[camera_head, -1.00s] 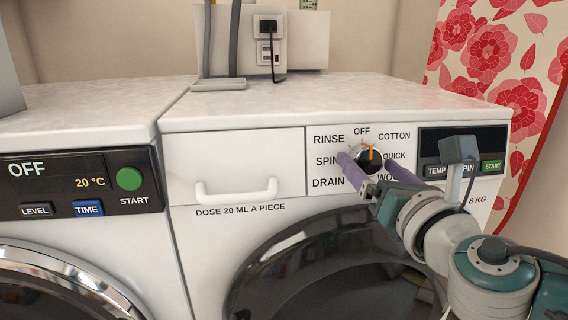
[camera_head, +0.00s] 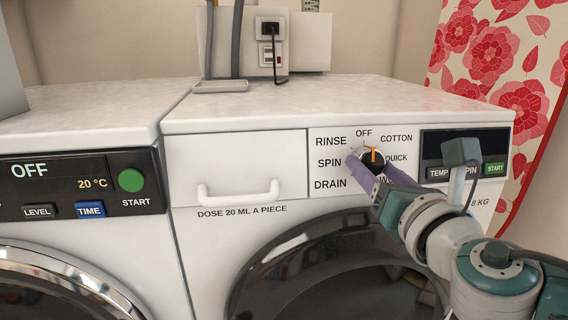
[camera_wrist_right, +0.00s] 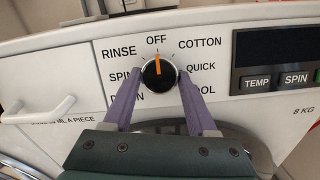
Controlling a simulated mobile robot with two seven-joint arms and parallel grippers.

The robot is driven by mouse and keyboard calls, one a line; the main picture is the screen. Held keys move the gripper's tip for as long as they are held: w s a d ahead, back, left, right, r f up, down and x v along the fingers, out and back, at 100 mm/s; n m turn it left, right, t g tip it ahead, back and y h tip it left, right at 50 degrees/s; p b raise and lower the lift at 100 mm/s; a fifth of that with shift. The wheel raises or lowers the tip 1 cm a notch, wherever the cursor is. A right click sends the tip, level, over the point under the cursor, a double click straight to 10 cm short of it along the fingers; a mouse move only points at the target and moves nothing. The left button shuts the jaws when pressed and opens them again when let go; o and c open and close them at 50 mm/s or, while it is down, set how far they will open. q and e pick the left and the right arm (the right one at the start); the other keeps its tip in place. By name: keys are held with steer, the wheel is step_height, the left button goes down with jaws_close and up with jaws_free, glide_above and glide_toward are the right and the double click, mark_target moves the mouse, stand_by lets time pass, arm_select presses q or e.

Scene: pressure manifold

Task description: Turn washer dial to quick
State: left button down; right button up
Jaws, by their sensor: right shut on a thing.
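The round black dial (camera_head: 372,163) with an orange pointer sits on the right washer's white panel. In the right wrist view the dial (camera_wrist_right: 160,75) has its pointer straight up at OFF. QUICK (camera_wrist_right: 201,67) is printed to its right, below COTTON. My right gripper (camera_head: 370,162) has its purple fingers on the left and right sides of the dial and is shut on it; the fingers also show in the right wrist view (camera_wrist_right: 158,78). The fingers partly cover the labels at lower left and lower right. My left gripper is not in view.
The detergent drawer (camera_head: 237,165) with a white handle is left of the dial. A dark display (camera_head: 465,140) with TEMP, SPIN and START buttons is to the right. A second washer (camera_head: 75,190) stands at the left. A red floral curtain (camera_head: 490,55) hangs at the right.

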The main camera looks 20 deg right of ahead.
steer(key=m+h, duration=0.1)
steer(key=m, duration=0.3)
steer(key=shift+a+m, duration=0.15)
steer(key=shift+m, duration=0.25)
steer(key=m, duration=0.2)
steer(key=m+g+h, duration=0.1)
steer(key=m, duration=0.2)
steer(key=shift+w+a+r+g, duration=0.1)
steer(key=shift+r+g, duration=0.05)
steer(key=shift+g, duration=0.15)
steer(key=m+g+p, duration=0.1)
steer(key=m, duration=0.4)
steer(key=shift+r+h, duration=0.15)
steer(key=shift+h, duration=0.25)
steer(key=shift+m+g+p, duration=0.6)
steer(key=shift+m+p, duration=0.1)
steer(key=shift+m, duration=1.8)
steer(key=o, duration=1.4)
steer(key=shift+c, duration=0.2)
